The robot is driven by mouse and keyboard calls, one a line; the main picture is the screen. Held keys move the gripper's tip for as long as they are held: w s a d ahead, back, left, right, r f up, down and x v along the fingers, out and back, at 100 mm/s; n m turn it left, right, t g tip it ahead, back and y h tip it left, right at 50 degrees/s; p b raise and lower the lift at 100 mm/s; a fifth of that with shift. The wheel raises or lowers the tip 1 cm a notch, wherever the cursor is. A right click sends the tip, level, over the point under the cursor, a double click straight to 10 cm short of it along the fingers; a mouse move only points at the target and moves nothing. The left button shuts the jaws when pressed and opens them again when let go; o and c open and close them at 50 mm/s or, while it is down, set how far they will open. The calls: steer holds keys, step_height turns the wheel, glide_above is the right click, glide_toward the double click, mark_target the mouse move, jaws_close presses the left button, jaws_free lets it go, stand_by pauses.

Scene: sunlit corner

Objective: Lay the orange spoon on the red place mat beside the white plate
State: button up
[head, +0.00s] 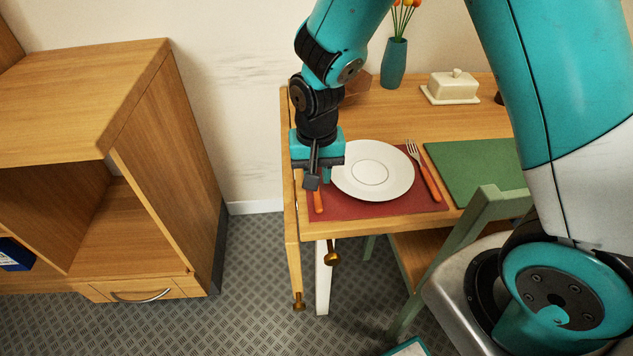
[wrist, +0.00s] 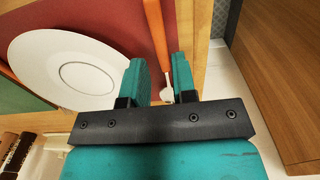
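The orange spoon lies on the left part of the red place mat (head: 372,207), beside the white plate (head: 372,170); its orange handle (head: 317,203) points toward the table's near edge. In the wrist view the spoon handle (wrist: 157,35) runs up from between the fingers, and a pale metal part shows below it. My gripper (head: 318,183) is low over the mat's left side and hides the spoon's far end in the head view. In the wrist view my gripper (wrist: 159,80) is open, with visible gaps beside the spoon. The plate (wrist: 75,70) is close to one finger.
A fork (head: 425,172) with an orange handle lies right of the plate. A green mat (head: 470,170), a butter dish (head: 451,87) and a teal vase (head: 394,62) are on the table. A green chair (head: 480,212) stands in front. A wooden cabinet (head: 180,150) stands left, across a floor gap.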

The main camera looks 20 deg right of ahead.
step_height(320, 180, up, 8)
steer(key=s+a+r+n+y, duration=0.2)
steer(key=s+r+n, duration=0.3)
steer(key=s, duration=0.4)
steer(key=s+a+r+n+y, duration=0.2)
steer(key=s+r+n, duration=0.3)
steer(key=s+r, duration=0.2)
steer(key=s, duration=0.2)
steer(key=shift+s+a+r+n+p, duration=0.15)
steer(key=shift+s+a+n+p, duration=0.15)
steer(key=shift+n, duration=0.1)
